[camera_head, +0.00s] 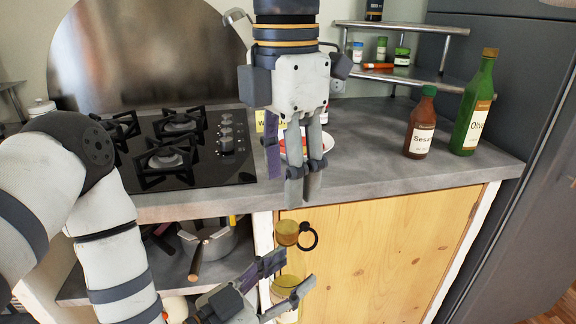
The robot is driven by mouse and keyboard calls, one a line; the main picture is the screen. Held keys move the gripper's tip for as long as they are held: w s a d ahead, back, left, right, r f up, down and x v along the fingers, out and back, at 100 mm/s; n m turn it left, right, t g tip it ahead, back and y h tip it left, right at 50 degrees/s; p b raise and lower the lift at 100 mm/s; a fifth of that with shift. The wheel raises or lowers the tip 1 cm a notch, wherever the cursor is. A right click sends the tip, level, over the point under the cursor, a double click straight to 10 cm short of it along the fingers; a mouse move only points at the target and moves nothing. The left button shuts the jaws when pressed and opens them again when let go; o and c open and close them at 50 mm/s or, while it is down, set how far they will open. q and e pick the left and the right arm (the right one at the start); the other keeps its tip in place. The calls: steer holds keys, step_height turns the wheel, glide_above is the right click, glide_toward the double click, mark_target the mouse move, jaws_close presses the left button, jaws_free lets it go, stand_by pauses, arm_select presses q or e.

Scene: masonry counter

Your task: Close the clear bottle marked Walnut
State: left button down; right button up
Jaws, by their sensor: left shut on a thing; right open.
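A clear bottle or jar (284,287) is between the fingers of my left gripper (288,277), low in front of the wooden cabinet door. My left gripper is shut on it. A round amber-brown piece (287,232) shows just above; I cannot tell whether it is the bottle's cap or its top, or whether it touches. No label can be read on the held vessel. My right gripper (303,190) is open, pointing down above and apart from these, in front of the counter edge.
A brown-red Sesame bottle (421,123) and a green Olive bottle (477,104) stand capped on the right counter. A black ring (308,237) is beside the amber piece. The hob (180,150) is left.

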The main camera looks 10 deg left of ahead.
mark_target(288, 227)
step_height(288, 227, down, 8)
steer(key=shift+r, duration=0.1)
stand_by(0.4)
jaws_close()
steer(key=m, duration=0.8)
steer(key=shift+d+m, duration=0.1)
steer(key=shift+m, duration=0.3)
steer(key=m, duration=0.3)
steer(key=shift+m, duration=0.4)
steer(key=m, duration=0.5)
steer(key=shift+o, duration=0.2)
jaws_free()
